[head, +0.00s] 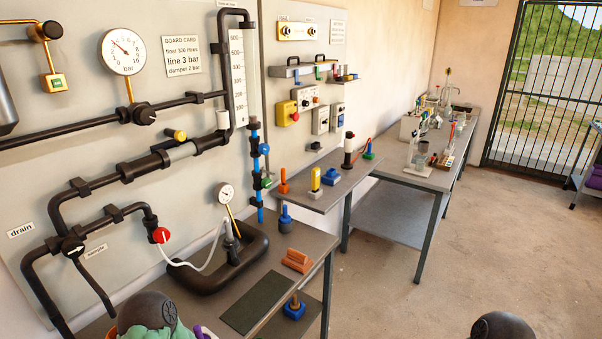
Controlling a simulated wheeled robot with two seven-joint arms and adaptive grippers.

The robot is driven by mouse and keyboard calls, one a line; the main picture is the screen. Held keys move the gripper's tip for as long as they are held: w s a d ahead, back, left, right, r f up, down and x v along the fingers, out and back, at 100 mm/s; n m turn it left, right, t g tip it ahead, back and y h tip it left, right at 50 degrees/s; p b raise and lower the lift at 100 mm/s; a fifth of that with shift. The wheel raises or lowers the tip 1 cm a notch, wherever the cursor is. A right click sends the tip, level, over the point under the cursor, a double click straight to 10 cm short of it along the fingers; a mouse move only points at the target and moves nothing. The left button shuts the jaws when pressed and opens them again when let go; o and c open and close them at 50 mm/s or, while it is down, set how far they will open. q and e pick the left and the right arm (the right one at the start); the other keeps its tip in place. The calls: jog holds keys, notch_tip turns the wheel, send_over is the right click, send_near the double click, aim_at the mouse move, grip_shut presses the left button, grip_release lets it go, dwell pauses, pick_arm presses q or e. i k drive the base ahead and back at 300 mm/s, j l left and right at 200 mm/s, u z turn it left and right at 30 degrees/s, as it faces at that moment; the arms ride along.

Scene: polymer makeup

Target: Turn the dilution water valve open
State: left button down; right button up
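A vertical blue pipe (257,170) with black fittings runs down the right part of the grey wall panel. A small blue handle (264,149) sits on its right side, and a green part (267,183) sits lower down. No label on this pipe is readable, so I cannot confirm which part is the dilution water valve or whether it is open. Neither of my grippers can be made out in the head view. Dark rounded parts of my own arms show at the bottom edge, apart from the blue pipe.
Black pipes with a red knob (160,235), a yellow handle (179,135) and a pressure gauge (122,51) cover the panel. Blue, orange and yellow items stand near the pipe.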

aim_at(266, 182)
jog(key=i+l, duration=0.2)
jog(key=l, duration=0.15)
jog(key=i+l+u, duration=0.1)
jog(key=i+l, duration=0.3)
jog(key=l, duration=0.3)
jog(key=i+l+u, duration=0.1)
jog(key=i+l, duration=0.3)
jog(key=l, duration=0.3)
jog(key=i+l+u, duration=0.1)
jog(key=l, duration=0.25)
jog(key=i, duration=0.1)
